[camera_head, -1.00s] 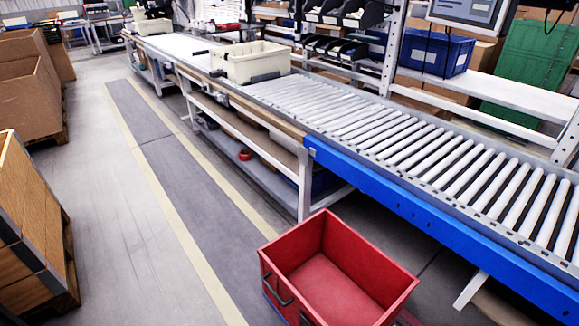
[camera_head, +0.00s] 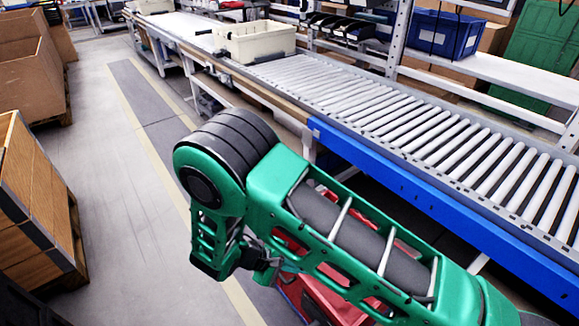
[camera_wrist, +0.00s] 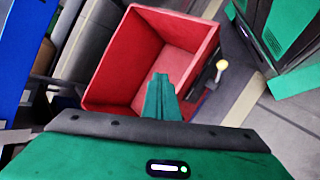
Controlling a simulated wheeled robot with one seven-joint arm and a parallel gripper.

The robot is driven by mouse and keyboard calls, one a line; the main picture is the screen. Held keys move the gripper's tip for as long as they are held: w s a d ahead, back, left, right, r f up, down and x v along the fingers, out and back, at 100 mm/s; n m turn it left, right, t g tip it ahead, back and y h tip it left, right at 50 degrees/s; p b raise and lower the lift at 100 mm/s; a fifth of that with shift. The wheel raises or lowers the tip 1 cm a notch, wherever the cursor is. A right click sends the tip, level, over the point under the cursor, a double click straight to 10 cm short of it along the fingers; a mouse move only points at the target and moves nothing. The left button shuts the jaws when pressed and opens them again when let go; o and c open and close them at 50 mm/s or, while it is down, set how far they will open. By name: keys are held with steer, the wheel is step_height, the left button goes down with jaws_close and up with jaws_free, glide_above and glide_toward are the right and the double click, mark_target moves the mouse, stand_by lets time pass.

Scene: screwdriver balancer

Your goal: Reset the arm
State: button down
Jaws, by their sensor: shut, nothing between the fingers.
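My green arm fills the lower middle of the head view, bent over the red bin. My gripper shows in the wrist view (camera_wrist: 162,95) as green fingers closed together with nothing between them. The fingers overlap the near part of the red bin (camera_wrist: 125,60) in that view. I cannot tell how high above it they are. The bin's visible inside is empty. In the head view the bin (camera_head: 322,296) is mostly hidden behind my arm, and I cannot make out the fingertips clearly there.
A roller conveyor (camera_head: 430,150) with a blue side rail (camera_head: 420,200) runs along the right. A cream bin (camera_head: 255,42) stands on its far part. Wooden crates (camera_head: 35,200) stand at the left. The grey floor aisle (camera_head: 110,190) between them is clear.

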steer(key=w+d+r+m+g+y, duration=0.2)
steer(key=d+r+m+g+y, duration=0.5)
steer(key=d+r, duration=1.7)
steer(key=s+d+r+m+t, duration=0.3)
steer(key=s+d+r+m, duration=0.3)
steer(key=s+d+r, duration=0.3)
steer(key=s+d+r+m+t+y, duration=0.1)
steer(key=s+d+m, duration=0.3)
steer(key=s, duration=0.8)
steer(key=shift+s+d+r+y, duration=0.15)
steer(key=shift+d+r+y, duration=0.15)
steer(key=shift+r+y, duration=0.35)
